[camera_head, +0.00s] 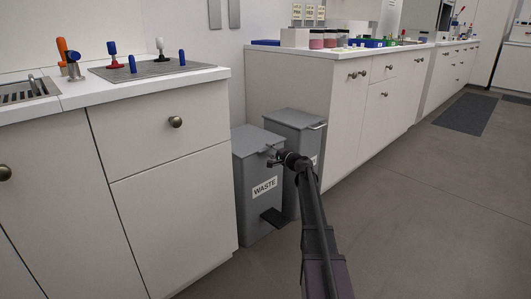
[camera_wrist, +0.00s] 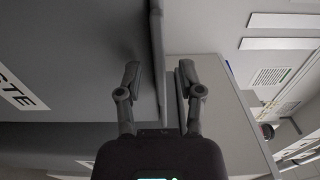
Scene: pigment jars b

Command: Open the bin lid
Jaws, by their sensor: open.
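A grey waste bin (camera_head: 256,208) stands on the floor with a white WASTE label on its front, which also shows sideways in the wrist view (camera_wrist: 20,88). Its flat grey lid (camera_head: 254,139) looks shut. My gripper (camera_head: 272,157) is at the lid's front edge, near the top of the bin. In the wrist view my gripper (camera_wrist: 160,74) is open, with the lid's edge (camera_wrist: 158,45) running between the two fingers.
A second grey bin (camera_head: 293,121) with a light handle (camera_head: 318,127) stands just behind and right, partly hidden by my arm. White cabinets (camera_head: 168,180) flank the bins. Open floor (camera_head: 410,220) lies right.

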